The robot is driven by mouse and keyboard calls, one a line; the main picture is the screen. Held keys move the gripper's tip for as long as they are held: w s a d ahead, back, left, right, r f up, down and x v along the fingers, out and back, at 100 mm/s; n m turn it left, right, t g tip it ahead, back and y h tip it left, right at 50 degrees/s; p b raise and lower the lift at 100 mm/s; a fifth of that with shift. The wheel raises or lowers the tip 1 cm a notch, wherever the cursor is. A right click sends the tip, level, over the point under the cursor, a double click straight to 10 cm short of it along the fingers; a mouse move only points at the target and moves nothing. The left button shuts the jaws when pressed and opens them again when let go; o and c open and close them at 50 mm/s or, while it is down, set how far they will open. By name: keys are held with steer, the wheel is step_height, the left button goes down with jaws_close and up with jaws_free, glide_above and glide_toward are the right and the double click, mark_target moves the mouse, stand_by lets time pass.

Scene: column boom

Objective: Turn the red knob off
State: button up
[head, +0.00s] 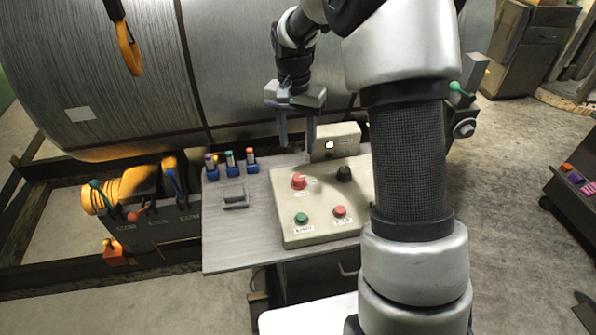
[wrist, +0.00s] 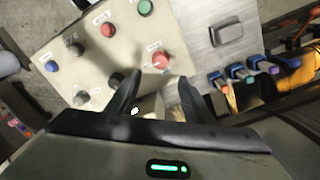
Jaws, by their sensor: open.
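The red knob (head: 298,181) sits on the upper left of a beige control panel (head: 290,235). It also shows in the wrist view (wrist: 160,60), just beyond my fingertips. My gripper (head: 297,147) points down behind the panel's far edge, above and behind the red knob in the head view. In the wrist view my gripper (wrist: 158,84) has its two dark fingers apart with nothing held between them. The red knob is apart from the fingers, and its pointer direction is too small to tell.
A black knob (head: 344,173), a green button (head: 301,218) and a red button (head: 340,211) share the panel. More controls, including a blue one (wrist: 51,66), show in the wrist view. A beige upright box (head: 345,137) stands behind the panel. Several small blue-based switches (head: 230,163) stand left.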

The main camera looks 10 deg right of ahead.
mark_target(299, 177)
step_height(299, 177, down, 12)
steer(key=shift+s+d+r, duration=0.1)
steer(key=shift+d, duration=0.05)
stand_by(0.3)
steer(key=c, duration=1)
